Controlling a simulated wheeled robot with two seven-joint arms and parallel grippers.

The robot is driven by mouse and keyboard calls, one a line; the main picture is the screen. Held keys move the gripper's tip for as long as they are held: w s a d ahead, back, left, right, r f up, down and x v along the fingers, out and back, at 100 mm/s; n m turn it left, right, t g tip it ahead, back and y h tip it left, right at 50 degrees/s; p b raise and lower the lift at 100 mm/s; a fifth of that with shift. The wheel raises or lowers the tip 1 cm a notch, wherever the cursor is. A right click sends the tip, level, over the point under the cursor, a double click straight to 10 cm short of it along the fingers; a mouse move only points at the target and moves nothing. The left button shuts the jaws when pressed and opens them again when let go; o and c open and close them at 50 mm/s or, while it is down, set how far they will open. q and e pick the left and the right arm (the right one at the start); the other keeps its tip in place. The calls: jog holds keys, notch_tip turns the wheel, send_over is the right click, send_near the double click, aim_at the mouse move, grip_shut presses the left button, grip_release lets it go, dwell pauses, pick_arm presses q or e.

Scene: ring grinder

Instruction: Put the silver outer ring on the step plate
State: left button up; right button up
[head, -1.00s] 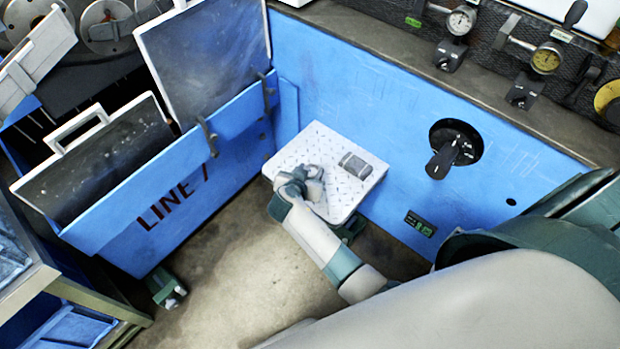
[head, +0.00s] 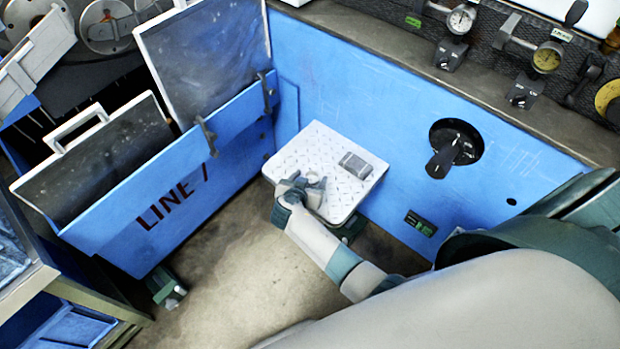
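The step plate (head: 330,141) is a white, diamond-patterned plate low against the blue machine front, in the middle of the head view. My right gripper (head: 313,183) is at its front left edge, over the plate, with its fingers apart. A small pale grey form shows between the fingers. I cannot tell whether it is the silver outer ring or part of the gripper, and no ring shows clearly elsewhere. My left gripper is not in view.
A grey block-like piece (head: 356,162) lies on the plate's right half. The blue panel marked LINE (head: 170,205) stands to the left, and a black rotary switch (head: 452,150) is on the wall to the right. Dial gauges (head: 547,58) line the ledge above.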

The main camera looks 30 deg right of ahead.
jog(key=shift+r, duration=0.15)
jog(key=shift+s+a+r, duration=0.1)
jog(key=shift+s+a, duration=0.15)
jog(key=v, duration=1.1)
jog(key=shift+r, duration=0.2)
dwell(0.4)
jog(key=s+a+f+n+y, duration=0.4)
jog(key=s+f+n+y, duration=0.45)
jog(key=f, duration=0.55)
jog(key=s+d+f+n+g, duration=0.2)
jog(key=s+f+g, duration=0.1)
jog(key=s+f, duration=1.2)
jog(key=shift+s+d+n+g, duration=0.3)
jog(key=shift+s+n, duration=0.05)
jog(key=shift+s, duration=0.8)
